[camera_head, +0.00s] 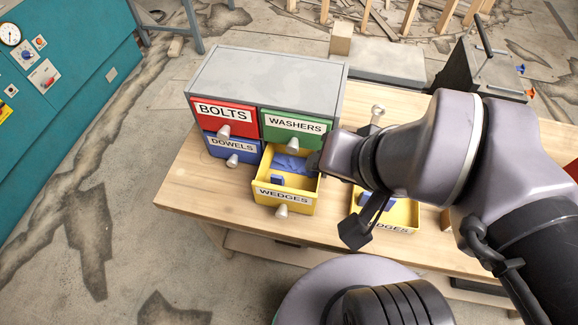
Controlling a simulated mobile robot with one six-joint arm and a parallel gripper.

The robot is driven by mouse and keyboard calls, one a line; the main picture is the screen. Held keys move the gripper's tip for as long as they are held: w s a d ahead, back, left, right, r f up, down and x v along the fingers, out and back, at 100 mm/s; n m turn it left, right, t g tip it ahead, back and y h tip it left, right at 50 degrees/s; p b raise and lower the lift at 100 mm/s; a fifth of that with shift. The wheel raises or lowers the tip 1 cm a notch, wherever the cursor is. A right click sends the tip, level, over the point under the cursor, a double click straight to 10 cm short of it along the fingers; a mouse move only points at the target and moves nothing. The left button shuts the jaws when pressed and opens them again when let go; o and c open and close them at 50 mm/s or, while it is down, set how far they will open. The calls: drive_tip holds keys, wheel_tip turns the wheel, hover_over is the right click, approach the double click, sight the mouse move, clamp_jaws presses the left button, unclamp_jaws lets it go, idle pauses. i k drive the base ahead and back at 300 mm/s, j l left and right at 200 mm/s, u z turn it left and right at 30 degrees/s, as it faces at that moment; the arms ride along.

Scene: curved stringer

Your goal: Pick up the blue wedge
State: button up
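A yellow drawer labelled WEDGES (311,196) is pulled open at the lower right of the small cabinet (262,82). Several blue wedges (290,164) lie inside it, and one small blue piece (277,180) sits nearer its front. A second yellow WEDGES container (407,216) stands to the right, with a blue piece (373,200) partly visible in it. My arm reaches in from the right, and its end is beside the open drawer's right side. A dark part of my gripper (356,232) hangs in front of the second container. Its fingertips and any held thing cannot be made out.
The cabinet's red BOLTS (219,115), green WASHERS (291,129) and blue DOWELS (232,149) drawers are shut. Bare wooden tabletop (195,190) lies left of the open drawer. A teal machine (75,75) stands at far left. A dark vise-like tool (480,65) is at upper right.

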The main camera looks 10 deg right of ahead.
sight(393, 201)
drive_tip(key=j+z, duration=0.15)
drive_tip(key=z, duration=0.25)
drive_tip(key=j+z, duration=0.15)
drive_tip(key=z, duration=0.3)
drive_tip(key=k+j+z, duration=0.1)
drive_tip(key=z, duration=0.3)
